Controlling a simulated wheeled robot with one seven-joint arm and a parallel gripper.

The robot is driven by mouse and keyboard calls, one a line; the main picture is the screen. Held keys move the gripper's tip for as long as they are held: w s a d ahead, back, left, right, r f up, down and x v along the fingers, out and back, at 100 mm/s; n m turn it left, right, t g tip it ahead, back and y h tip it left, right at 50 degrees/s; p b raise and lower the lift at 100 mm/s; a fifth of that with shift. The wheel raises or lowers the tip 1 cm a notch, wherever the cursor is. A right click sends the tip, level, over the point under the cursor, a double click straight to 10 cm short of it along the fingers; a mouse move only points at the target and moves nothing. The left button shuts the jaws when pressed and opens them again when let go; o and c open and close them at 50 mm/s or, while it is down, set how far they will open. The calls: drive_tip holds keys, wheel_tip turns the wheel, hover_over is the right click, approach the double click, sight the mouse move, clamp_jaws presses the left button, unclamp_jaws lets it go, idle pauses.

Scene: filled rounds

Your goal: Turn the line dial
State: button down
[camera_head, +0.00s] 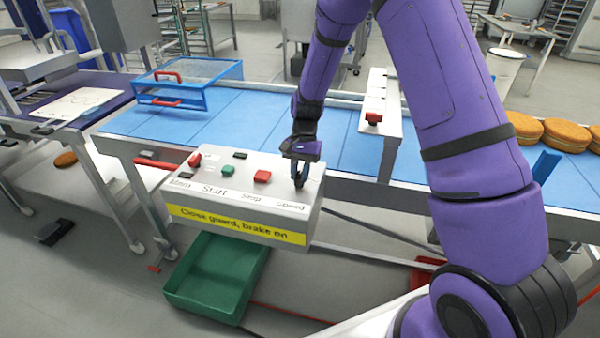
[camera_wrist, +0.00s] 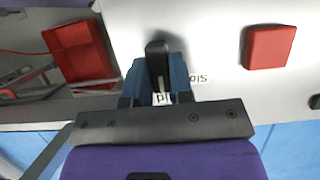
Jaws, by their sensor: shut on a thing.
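The control box (camera_head: 243,222) is a pale panel with a yellow strip reading "Close guard, brake on". My gripper (camera_head: 301,178) is over the right end of its top, above the "Speed" label. In the wrist view, the black dial (camera_wrist: 157,52) stands between the two fingers of my gripper (camera_wrist: 157,70), which are shut on it. The fingers hide most of the dial in the head view, so its pointing direction is hard to tell. The red stop button (camera_head: 262,176) is just left of the gripper and also shows in the wrist view (camera_wrist: 268,46).
A green start button (camera_head: 228,170) and a red control (camera_head: 195,160) are further left on the box. A green crate (camera_head: 210,285) sits below. Round cakes (camera_head: 565,135) are at far right.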

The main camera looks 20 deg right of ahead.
drive_tip(key=c, duration=1)
unclamp_jaws()
drive_tip(key=v, duration=1)
drive_tip(key=shift+r, duration=0.4)
drive_tip(key=shift+w, duration=0.1)
